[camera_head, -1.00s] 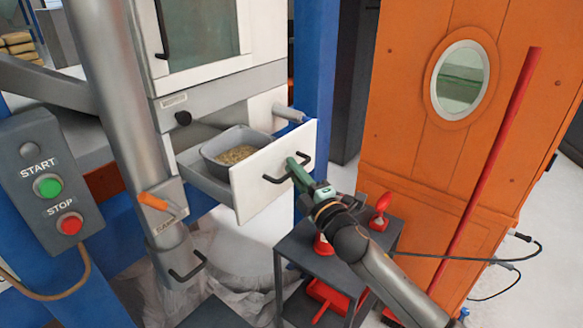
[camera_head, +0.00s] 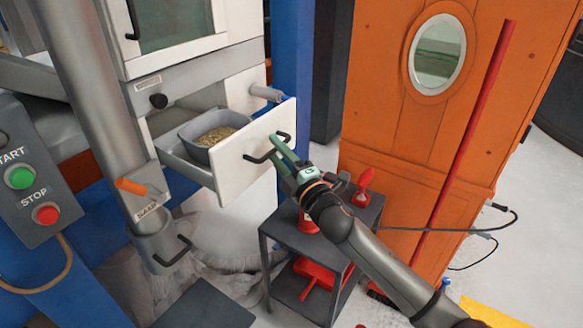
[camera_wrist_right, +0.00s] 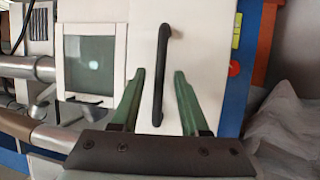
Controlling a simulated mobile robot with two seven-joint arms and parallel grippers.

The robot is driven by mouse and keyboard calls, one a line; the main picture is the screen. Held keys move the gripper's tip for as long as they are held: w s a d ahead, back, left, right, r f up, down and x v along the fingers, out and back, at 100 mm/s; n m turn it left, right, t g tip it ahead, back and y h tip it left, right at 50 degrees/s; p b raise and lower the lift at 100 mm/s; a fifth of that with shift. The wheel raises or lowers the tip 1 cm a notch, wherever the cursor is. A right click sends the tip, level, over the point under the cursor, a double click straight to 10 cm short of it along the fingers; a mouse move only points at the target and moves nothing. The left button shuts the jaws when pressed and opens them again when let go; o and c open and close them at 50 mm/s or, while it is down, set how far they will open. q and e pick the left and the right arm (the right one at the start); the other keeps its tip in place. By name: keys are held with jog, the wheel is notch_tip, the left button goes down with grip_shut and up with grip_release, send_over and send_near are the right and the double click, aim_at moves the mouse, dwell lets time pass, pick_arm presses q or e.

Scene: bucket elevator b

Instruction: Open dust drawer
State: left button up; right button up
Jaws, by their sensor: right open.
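The dust drawer (camera_head: 247,160) has a white front and is pulled out of the grey-white machine. A grey tub (camera_head: 196,136) holding grainy tan material sits inside it. The drawer's black bar handle (camera_head: 262,158) is on its front. My right gripper (camera_head: 277,149) is open at the handle. In the right wrist view the handle (camera_wrist_right: 161,75) stands between the two green fingers (camera_wrist_right: 158,73), with a gap on each side. My left gripper is not in view.
A dark cart (camera_head: 318,250) with red items stands below my right arm. An orange cabinet (camera_head: 390,125) and a red pole (camera_head: 455,155) are to the right. A START/STOP box (camera_head: 30,178) and a grey pipe (camera_head: 95,90) are at the left.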

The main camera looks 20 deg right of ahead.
pick_arm(q)
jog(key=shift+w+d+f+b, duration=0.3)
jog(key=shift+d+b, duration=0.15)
jog(key=shift+b, duration=0.15)
pick_arm(e)
jog(key=v, duration=1.1)
jog(key=shift+s, duration=0.35)
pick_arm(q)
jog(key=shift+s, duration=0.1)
